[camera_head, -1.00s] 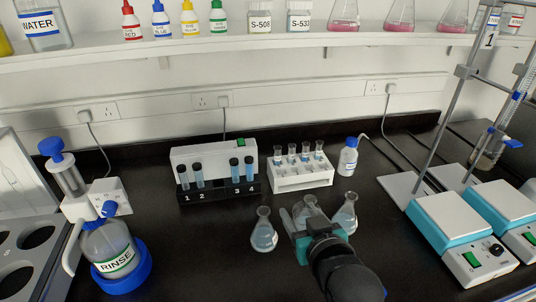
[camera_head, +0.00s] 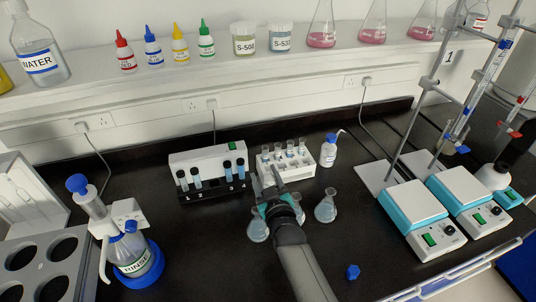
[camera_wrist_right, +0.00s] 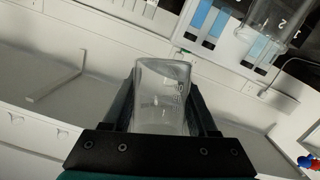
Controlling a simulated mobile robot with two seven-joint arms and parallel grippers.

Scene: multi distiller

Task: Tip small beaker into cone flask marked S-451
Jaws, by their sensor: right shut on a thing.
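My right gripper (camera_head: 272,190) is shut on a small clear glass beaker (camera_wrist_right: 162,95). In the right wrist view the beaker sits between the two dark fingers, with faint graduation marks; I cannot make out any contents. In the head view the gripper is near the tube rack, above the flasks, and the beaker is hard to make out. One cone flask (camera_head: 258,230) stands left of my wrist, another (camera_head: 326,208) to its right. A further flask behind my gripper is mostly hidden. No S-451 marking can be read. My left gripper is not in view.
A white rack of small tubes (camera_head: 298,168) and a numbered tube block (camera_head: 212,165) stand behind. A small wash bottle (camera_head: 329,150) is right of the rack. Hotplates (camera_head: 413,205) with stands are at right, the RINSE bottle (camera_head: 130,250) at left. A blue cap (camera_head: 353,271) lies in front.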

